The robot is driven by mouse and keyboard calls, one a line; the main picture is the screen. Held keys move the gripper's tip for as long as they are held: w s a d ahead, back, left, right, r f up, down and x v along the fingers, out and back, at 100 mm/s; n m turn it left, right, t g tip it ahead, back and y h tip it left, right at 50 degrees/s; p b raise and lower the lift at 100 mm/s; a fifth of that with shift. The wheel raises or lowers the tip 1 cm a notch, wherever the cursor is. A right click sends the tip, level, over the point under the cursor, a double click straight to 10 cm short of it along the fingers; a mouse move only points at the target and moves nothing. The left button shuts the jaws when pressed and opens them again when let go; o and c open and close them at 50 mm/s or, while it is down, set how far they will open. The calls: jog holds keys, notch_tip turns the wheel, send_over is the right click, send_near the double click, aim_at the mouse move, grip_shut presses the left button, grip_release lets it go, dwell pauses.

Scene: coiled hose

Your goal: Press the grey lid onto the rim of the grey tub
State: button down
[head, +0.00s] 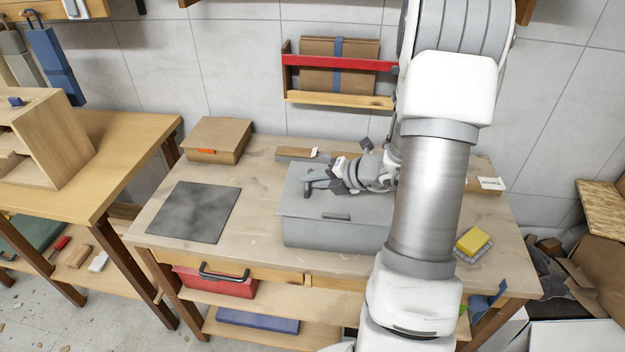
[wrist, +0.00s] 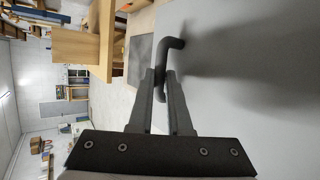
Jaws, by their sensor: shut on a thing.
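The grey tub (head: 330,238) stands on the workbench, with a small dark catch on its front wall. The grey lid (head: 350,204) lies level over the tub's top; I cannot tell whether its edge is fully down on the rim. My gripper (head: 311,183) reaches in from the right, low over the lid, and is shut on the lid's dark handle (head: 307,190). In the wrist view my gripper's fingers (wrist: 166,78) close around the bent handle (wrist: 171,55), with the lid's pale surface (wrist: 260,60) to the right. My arm hides the tub's right side.
A dark flat mat (head: 194,212) lies left of the tub on the workbench (head: 262,258). A cardboard box (head: 217,140) and a wooden block (head: 294,154) are behind. A yellow sponge (head: 472,241) is at right. A red-barred wall rack (head: 338,62) hangs above the bench.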

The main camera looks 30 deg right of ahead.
jog(key=shift+f+b, duration=0.45)
jog(key=shift+f, duration=0.25)
jog(key=shift+s+f, duration=0.15)
jog(key=shift+f, duration=0.05)
dwell(1.3)
jog(key=c, duration=0.8)
grip_release()
jog(key=p+v, duration=0.1)
jog(key=v, duration=0.7)
jog(key=p+v, duration=0.1)
jog(key=v, duration=0.8)
jog(key=shift+r+p, duration=0.4)
